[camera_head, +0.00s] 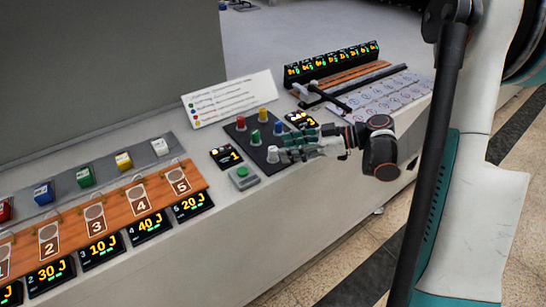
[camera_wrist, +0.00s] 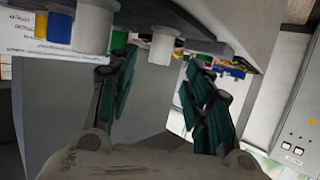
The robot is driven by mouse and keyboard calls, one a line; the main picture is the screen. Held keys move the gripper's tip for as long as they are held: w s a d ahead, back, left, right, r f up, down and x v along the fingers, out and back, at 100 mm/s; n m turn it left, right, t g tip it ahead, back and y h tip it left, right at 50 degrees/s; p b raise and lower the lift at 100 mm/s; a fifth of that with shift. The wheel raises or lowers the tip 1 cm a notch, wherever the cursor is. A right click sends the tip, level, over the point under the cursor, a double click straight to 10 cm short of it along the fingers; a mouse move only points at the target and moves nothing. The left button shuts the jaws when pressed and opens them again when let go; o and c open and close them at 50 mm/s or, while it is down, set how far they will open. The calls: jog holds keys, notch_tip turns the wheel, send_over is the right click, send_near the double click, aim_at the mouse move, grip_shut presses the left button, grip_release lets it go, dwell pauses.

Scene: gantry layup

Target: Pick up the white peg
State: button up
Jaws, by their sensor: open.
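The white peg (camera_head: 273,154) stands on the dark peg board (camera_head: 241,135), at the board's front edge. My gripper (camera_head: 284,148) reaches in from the right, low over the board, with its fingertips beside the peg. In the wrist view a white peg (camera_wrist: 163,46) shows between the tips of my open gripper (camera_wrist: 160,68), with gaps on both sides. The wrist view looks upside down, so the pegs hang from the top. I cannot tell how deep the peg sits between the fingers.
Red (camera_head: 241,123), green (camera_head: 255,138), yellow (camera_head: 263,115) and blue (camera_head: 278,128) pegs stand close by on the board. A green button box (camera_head: 243,177) is to the front left. A white sign (camera_head: 230,98) stands behind. Another pale cylinder (camera_wrist: 95,27) is left in the wrist view.

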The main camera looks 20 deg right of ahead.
aim_at(273, 148)
jog(key=b+x, duration=0.2)
jog(key=x, duration=0.3)
jog(key=shift+f, duration=0.25)
jog(key=shift+w+a, duration=0.2)
jog(key=shift+a, duration=0.05)
grip_shut()
